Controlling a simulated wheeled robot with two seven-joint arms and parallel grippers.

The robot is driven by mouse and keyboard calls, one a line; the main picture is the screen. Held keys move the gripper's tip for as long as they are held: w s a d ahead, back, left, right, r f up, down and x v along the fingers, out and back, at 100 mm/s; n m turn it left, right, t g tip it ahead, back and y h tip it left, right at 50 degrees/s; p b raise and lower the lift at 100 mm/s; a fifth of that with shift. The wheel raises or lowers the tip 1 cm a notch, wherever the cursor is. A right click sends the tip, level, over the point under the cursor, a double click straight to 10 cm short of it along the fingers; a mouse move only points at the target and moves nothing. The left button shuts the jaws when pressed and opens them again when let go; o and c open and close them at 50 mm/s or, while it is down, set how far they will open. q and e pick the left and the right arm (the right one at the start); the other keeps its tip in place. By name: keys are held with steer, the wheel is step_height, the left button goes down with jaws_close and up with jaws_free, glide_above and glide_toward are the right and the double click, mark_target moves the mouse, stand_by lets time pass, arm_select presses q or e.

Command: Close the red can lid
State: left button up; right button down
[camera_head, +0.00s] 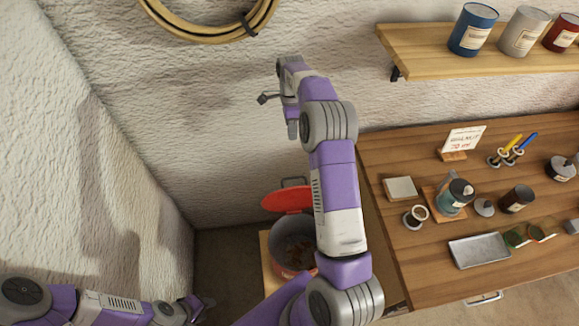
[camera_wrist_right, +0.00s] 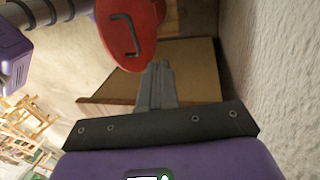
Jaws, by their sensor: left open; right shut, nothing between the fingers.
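The red can (camera_head: 276,262) stands low by the wall, its grey inside showing and partly hidden by my right arm. Its round red lid (camera_head: 287,200) stands tilted up at the can's back rim, so the can is open. The lid, with a dark bar handle, also shows in the right wrist view (camera_wrist_right: 143,48). My right gripper (camera_head: 292,132) is above and behind the lid in the head view, shut and empty. Its closed fingers (camera_wrist_right: 157,75) appear just below the lid in the wrist view; I cannot tell whether they touch. My left gripper (camera_head: 203,306) is open and empty at the lower left.
A wooden workbench (camera_head: 400,255) with small cans, a metal tray (camera_head: 480,249) and tools stands at the right. A shelf (camera_head: 430,64) with paint cans is above it. A coiled hose (camera_head: 205,37) hangs on the wall. The floor left of the can looks clear.

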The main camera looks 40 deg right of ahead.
steer(key=s+a+f, duration=0.3)
steer(key=s+f, duration=0.2)
steer(key=f, duration=0.6)
steer(key=shift+s, duration=0.3)
steer(key=shift+a+r, duration=0.1)
steer(key=shift+a, duration=0.05)
